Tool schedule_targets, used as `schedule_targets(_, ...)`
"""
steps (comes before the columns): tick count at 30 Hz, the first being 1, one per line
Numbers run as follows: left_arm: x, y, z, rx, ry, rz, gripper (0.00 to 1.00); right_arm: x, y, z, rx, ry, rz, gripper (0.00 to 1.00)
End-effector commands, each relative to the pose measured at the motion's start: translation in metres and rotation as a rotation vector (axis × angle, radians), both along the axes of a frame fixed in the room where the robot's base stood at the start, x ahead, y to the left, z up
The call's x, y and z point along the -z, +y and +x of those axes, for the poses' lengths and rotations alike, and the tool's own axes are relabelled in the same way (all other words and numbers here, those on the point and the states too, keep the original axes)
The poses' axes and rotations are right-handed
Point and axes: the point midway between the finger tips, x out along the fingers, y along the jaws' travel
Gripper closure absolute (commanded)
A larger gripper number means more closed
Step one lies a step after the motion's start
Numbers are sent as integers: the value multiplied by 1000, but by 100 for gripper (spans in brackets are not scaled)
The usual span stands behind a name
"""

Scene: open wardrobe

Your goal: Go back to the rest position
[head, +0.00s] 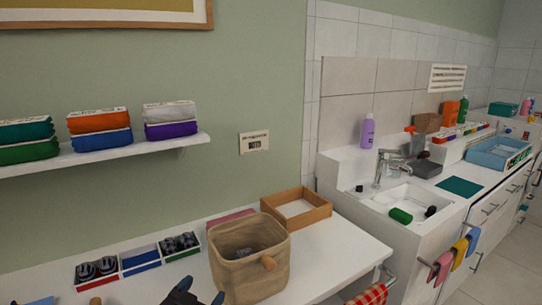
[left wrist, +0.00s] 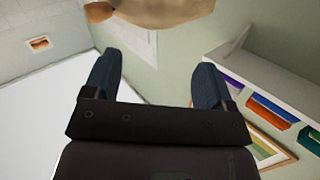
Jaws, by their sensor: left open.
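My left gripper (head: 202,290) shows at the bottom edge of the head view, over the front of the white counter (head: 335,250), just left of a tan basket (head: 250,280). In the left wrist view the two dark fingers of my left gripper (left wrist: 158,60) stand wide apart with nothing between them. A tan shape, which looks like the basket (left wrist: 165,12), is at the top of that view, beyond the fingertips. Most of the left arm is out of the head view. My right gripper is in neither view.
Small bins (head: 140,260) with dark items stand left of the basket. A wooden tray (head: 316,214) sits behind it. A wall shelf (head: 190,141) with folded cloths is above. A sink (head: 405,205) is at the right. The counter right of the basket is clear.

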Motion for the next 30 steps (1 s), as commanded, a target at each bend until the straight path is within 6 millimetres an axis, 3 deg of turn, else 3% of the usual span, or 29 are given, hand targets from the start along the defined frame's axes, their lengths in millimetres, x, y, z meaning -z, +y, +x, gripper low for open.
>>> schedule_targets(9,93,79,-98,-211,189,-6,22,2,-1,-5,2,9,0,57)
schedule_targets(15,150,112,-173,-312,346,-14,22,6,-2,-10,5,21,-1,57)
schedule_targets(18,170,118,-204,-338,408,-17,22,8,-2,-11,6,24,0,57)
schedule_targets(24,187,122,-235,-358,466,-12,22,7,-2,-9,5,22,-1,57)
schedule_targets(30,189,122,-237,-359,471,-12,22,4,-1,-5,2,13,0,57)
